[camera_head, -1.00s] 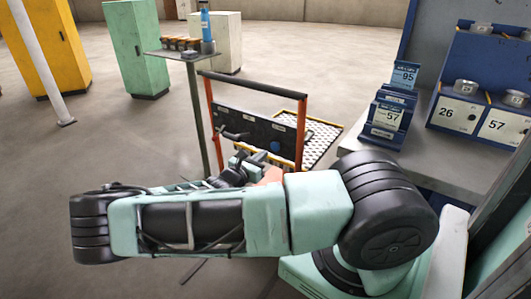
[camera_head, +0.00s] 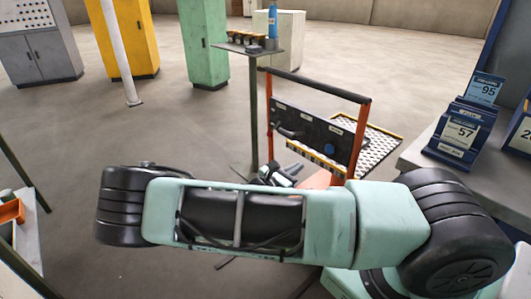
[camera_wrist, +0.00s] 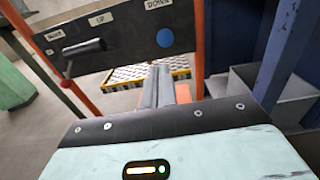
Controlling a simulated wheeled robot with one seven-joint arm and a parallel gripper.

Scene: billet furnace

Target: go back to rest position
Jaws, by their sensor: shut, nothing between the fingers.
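My gripper (camera_wrist: 159,86) shows in the wrist view as two grey fingers pressed together, with nothing between them. It points toward a dark control panel (camera_wrist: 120,38) with a lever (camera_wrist: 84,47), a blue round button (camera_wrist: 165,38) and labels reading UP and DOWN. The fingers look apart from the panel, below the button in the picture. The panel also shows there (camera_head: 310,135), on an orange frame (camera_head: 360,130) beyond my arm.
A small table (camera_head: 247,48) with a blue bottle (camera_head: 272,20) stands behind the panel. A tread-plate platform (camera_head: 372,146) lies beside it. A bench (camera_head: 425,160) with number cards (camera_head: 462,133) is close at right. A table edge is at far left. Open floor lies left.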

